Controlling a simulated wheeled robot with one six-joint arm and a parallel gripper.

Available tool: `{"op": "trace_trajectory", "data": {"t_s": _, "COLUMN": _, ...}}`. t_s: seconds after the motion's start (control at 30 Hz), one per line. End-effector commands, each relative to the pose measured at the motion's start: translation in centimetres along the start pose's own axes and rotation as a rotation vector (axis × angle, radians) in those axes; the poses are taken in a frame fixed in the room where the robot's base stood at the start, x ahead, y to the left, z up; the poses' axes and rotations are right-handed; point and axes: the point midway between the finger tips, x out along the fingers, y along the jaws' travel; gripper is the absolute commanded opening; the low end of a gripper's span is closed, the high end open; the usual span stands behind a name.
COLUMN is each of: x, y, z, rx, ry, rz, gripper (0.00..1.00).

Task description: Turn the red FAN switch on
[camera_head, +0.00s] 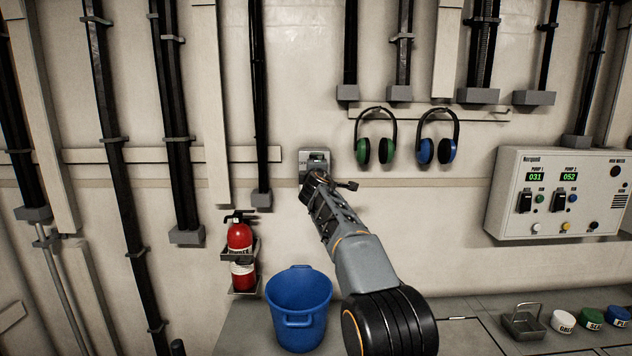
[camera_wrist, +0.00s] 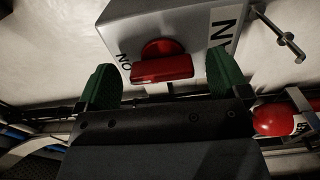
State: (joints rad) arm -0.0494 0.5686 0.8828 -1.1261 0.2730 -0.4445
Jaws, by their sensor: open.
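The FAN switch is a red round knob with a bar handle (camera_wrist: 162,68) on a pale grey box (camera_wrist: 185,25); both show in the wrist view. Lettering stands beside the knob, with "ON" upside down at its left. In the head view the box (camera_head: 308,156) is on the wall, and my arm hides its lower part and the red handle. My gripper (camera_wrist: 163,80) is open, with green fingers to the left and right of the red handle and visible gaps on both sides. I cannot tell whether the fingertips reach past the handle in depth.
Green earmuffs (camera_head: 386,151) and blue earmuffs (camera_head: 425,152) hang to the right. A control panel (camera_head: 510,210) is farther right. Dark vertical pipes line the wall.

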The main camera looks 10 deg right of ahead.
Motion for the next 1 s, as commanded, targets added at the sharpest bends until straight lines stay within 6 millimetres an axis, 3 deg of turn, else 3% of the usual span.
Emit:
{"op": "trace_trajectory", "data": {"t_s": 0.6, "x": -10.8, "y": -0.2, "z": 0.0, "rx": 0.002, "ry": 0.001, "rz": 0.002, "gripper": 0.94}}
{"op": "trace_trajectory", "data": {"t_s": 0.8, "x": -12.5, "y": -0.1, "z": 0.0, "rx": 0.001, "ry": 0.000, "rz": 0.001, "gripper": 0.94}}
{"op": "trace_trajectory", "data": {"t_s": 1.0, "x": -12.9, "y": -0.1, "z": 0.0, "rx": 0.001, "ry": 0.000, "rz": -0.001, "gripper": 0.94}}
